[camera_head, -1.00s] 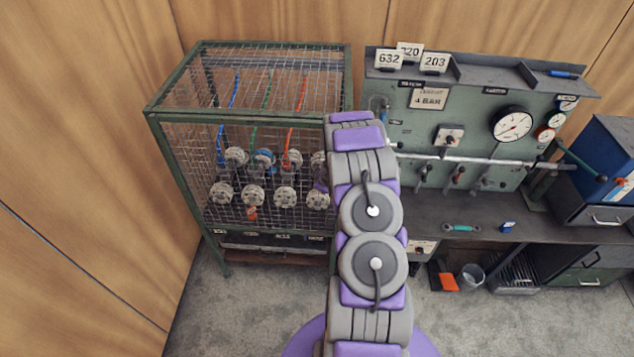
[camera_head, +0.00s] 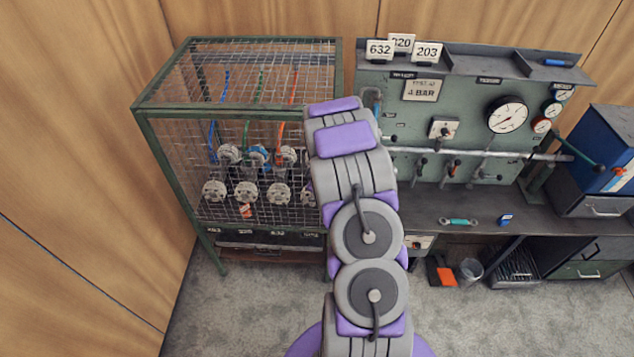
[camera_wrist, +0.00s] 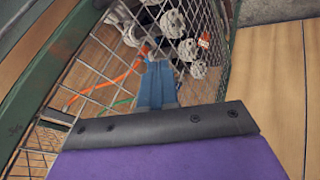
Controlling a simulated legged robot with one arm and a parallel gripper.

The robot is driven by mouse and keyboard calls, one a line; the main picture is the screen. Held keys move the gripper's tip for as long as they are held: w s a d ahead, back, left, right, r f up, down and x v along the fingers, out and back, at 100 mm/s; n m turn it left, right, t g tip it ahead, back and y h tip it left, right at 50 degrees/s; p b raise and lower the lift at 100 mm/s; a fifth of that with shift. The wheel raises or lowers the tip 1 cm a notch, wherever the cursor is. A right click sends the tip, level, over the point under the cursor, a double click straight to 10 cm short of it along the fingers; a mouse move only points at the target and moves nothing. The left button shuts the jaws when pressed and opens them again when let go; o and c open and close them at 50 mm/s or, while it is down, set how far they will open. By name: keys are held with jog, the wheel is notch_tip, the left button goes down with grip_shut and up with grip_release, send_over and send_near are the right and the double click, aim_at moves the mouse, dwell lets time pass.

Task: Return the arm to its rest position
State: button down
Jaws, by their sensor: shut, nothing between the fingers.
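My arm rises through the middle of the head view, in front of the right side of a green-framed mesh cage (camera_head: 240,150). The arm's end and my gripper are hidden there. In the wrist view my gripper (camera_wrist: 158,72) shows as blue fingers, shut and empty. They point toward the cage mesh (camera_wrist: 90,75) and the grey flanges (camera_wrist: 190,48) behind it. I cannot tell whether the fingertips touch the mesh. Coloured hoses and several round flanges (camera_head: 248,192) are inside the cage.
A green panel bench (camera_head: 430,130) with gauges, levers and number plates stands right of my arm. A green-handled tool (camera_head: 458,222) lies on its worktop. A bucket (camera_head: 469,270) and an orange item (camera_head: 445,277) are on the floor below. Wood walls (camera_head: 90,150) close the left. Grey carpet is open in front.

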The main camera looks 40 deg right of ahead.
jog(key=shift+s+d+r, duration=0.75)
jog(key=shift+s+r, duration=1.2)
jog(key=shift+r, duration=0.2)
jog(key=s+a+r+m+g+b, duration=0.2)
jog(key=s+a+r+b, duration=0.3)
jog(key=a, duration=0.4)
jog(key=s+a+r+m+g+b, duration=0.25)
jog(key=s+a+b, duration=0.35)
jog(key=a, duration=0.4)
jog(key=s+a+f+g+y+b, duration=0.1)
jog(key=s+a+g+b, duration=0.3)
jog(key=s+a, duration=1.4)
jog(key=shift+s+a+f+m+y+b, duration=0.3)
jog(key=shift+s+y+b, duration=0.5)
jog(key=shift+s+b, duration=0.85)
jog(key=shift+s+d, duration=0.2)
jog(key=shift+d, duration=0.05)
